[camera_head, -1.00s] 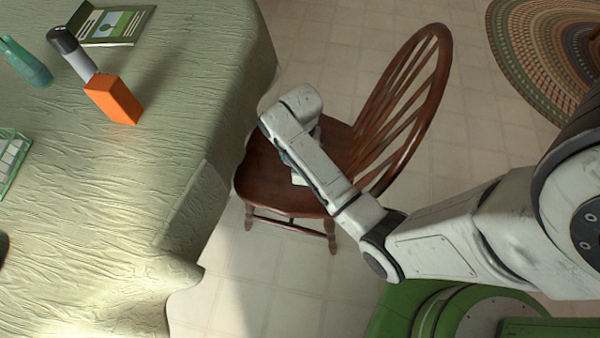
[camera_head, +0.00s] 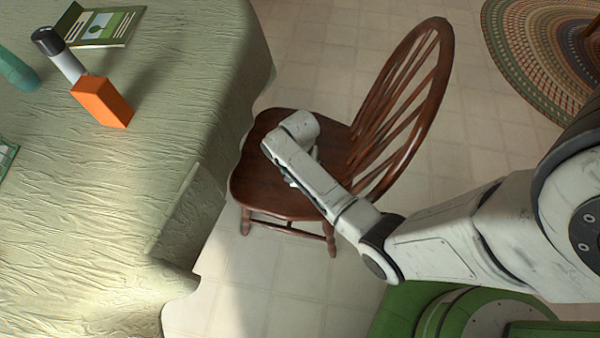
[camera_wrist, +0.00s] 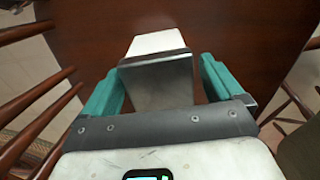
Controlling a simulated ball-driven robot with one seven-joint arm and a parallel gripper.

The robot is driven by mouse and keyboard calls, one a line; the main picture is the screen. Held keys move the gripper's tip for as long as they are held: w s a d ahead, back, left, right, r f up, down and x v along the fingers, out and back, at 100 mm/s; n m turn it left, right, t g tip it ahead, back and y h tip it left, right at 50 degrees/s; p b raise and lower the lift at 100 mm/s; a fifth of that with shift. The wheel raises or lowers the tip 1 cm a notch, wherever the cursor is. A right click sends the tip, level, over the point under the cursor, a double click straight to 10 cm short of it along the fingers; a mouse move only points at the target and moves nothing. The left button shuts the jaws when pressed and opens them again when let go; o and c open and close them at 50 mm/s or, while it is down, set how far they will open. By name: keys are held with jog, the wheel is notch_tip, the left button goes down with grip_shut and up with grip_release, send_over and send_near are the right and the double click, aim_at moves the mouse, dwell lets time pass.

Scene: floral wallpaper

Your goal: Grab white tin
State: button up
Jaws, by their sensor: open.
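In the wrist view a box-shaped thing, which I take to be the white tin (camera_wrist: 156,42), is on the brown seat of the wooden chair (camera_head: 262,185). One face is white and the face nearer me is grey. My gripper (camera_wrist: 160,83) is open, with one teal finger to the left of the tin and the other to its right. A narrow gap shows beside the right finger; contact on the left is unclear. In the head view my arm covers the gripper and most or all of the tin.
A table with a green cloth (camera_head: 190,90) stands left of the chair. It holds an orange box (camera_head: 101,102), a black-capped cylinder (camera_head: 65,62), a green booklet (camera_head: 105,27) and a teal bottle (camera_head: 15,70). The chair's spindled back rises close to my arm. A braided rug (camera_head: 540,60) lies upper right.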

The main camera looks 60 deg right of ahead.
jog(key=shift+c, duration=0.3)
jog(key=c, duration=1.2)
